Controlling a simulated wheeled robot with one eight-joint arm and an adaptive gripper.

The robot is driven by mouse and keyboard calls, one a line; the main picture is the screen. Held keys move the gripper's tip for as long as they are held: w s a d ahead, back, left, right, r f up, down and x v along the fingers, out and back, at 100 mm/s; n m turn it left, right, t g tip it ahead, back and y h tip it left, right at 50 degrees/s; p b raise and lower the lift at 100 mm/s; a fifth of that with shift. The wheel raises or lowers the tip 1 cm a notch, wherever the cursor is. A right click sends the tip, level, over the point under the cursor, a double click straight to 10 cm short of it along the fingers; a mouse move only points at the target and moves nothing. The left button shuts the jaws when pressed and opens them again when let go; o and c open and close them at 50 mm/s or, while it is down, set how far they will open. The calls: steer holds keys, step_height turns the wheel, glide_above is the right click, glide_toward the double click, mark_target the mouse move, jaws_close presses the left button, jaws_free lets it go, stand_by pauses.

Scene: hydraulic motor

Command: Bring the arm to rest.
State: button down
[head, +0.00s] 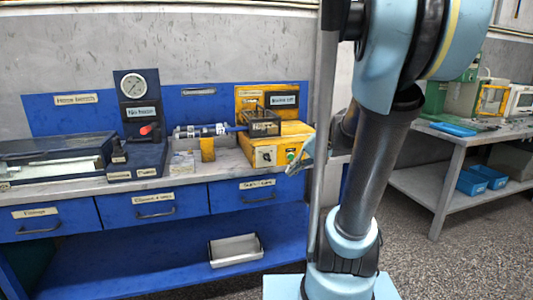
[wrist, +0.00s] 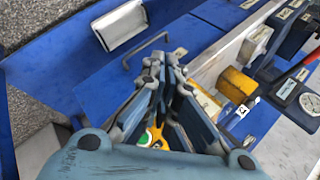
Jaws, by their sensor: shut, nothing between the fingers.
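My gripper (wrist: 166,68) is shut and empty in the wrist view, its grey-blue fingers together over the bench. In the head view, a light blue tip of it (head: 302,157) shows in front of the right end of the bench, beside the yellow box; the rest is hidden behind my arm. My arm (head: 375,165) stands large in the right half of the head view, bent with a thick dark link running down to a blue joint.
The blue bench has a yellow box (head: 282,145), a gauge stand (head: 138,110), a cylinder on a yellow support (head: 208,148) and labelled drawers (head: 150,201). A metal tray (head: 236,250) lies on the lower shelf. A second table (head: 450,140) stands at right, with open floor between.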

steer(key=s+d+f+n+h, duration=0.1)
steer(key=s+d+f+h, duration=0.3)
steer(key=s, duration=0.4)
steer(key=s+d+f+n+g+h, duration=0.1)
steer(key=s+d+f+h, duration=0.3)
steer(key=s, duration=0.4)
step_height(320, 180, down, 2)
steer(key=shift+s+d+f+n, duration=0.1)
steer(key=shift+s+d+n, duration=0.05)
steer(key=shift+d+n, duration=0.45)
steer(key=shift+w+f, duration=0.2)
steer(key=shift+w, duration=0.25)
